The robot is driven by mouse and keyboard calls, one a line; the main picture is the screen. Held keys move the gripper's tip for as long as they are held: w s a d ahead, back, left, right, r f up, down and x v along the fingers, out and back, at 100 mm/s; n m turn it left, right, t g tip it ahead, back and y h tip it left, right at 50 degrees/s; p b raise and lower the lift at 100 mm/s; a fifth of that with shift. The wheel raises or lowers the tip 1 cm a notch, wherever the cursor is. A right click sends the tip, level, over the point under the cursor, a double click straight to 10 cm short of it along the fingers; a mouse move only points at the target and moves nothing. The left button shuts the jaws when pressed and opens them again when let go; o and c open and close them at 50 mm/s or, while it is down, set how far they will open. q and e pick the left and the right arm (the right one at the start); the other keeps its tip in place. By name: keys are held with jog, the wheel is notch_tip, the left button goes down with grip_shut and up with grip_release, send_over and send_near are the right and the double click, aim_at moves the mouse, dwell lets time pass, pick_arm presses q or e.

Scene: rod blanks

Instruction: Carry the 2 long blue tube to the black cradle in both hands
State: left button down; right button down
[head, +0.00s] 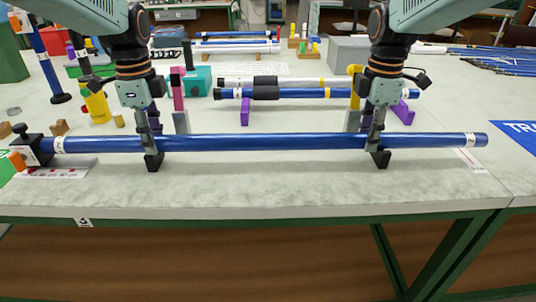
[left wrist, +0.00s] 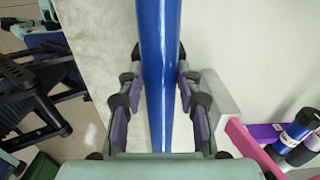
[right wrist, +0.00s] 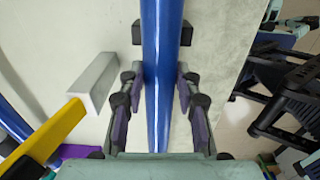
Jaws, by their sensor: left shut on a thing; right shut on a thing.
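The long blue tube (head: 265,142) runs level across the front of the table, with white labels near both ends. My left gripper (head: 152,145) is shut around its left part, and my right gripper (head: 376,142) around its right part. The tube passes between the fingers in the left wrist view (left wrist: 157,70) and right wrist view (right wrist: 157,70). Two black blocks, apparently the cradle, show under it near my left gripper (head: 153,161) and right gripper (head: 381,159). One also shows in the right wrist view (right wrist: 137,33). I cannot tell whether the tube touches them.
A black knobbed block (head: 32,149) stands at the tube's left end. Behind are a grey block (head: 181,122), a yellow post (head: 355,90), and another blue tube (head: 300,93) on purple supports. A blue mat (head: 518,131) lies right. The front strip is mostly clear.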

pick_arm(q)
jog(key=c, duration=1.4)
grip_release()
jog(key=shift+f, duration=0.25)
pick_arm(e)
jog(key=c, duration=1.4)
grip_release()
jog(key=shift+f, duration=0.2)
pick_arm(q)
jog(key=o, duration=0.3)
jog(key=shift+r, duration=0.15)
pick_arm(e)
jog(key=o, duration=0.3)
jog(key=shift+d+r, duration=0.1)
pick_arm(q)
jog(key=shift+o, duration=1)
pick_arm(e)
jog(key=shift+o, duration=0.8)
pick_arm(q)
notch_tip(320, 180, up, 12)
pick_arm(e)
notch_tip(320, 180, up, 12)
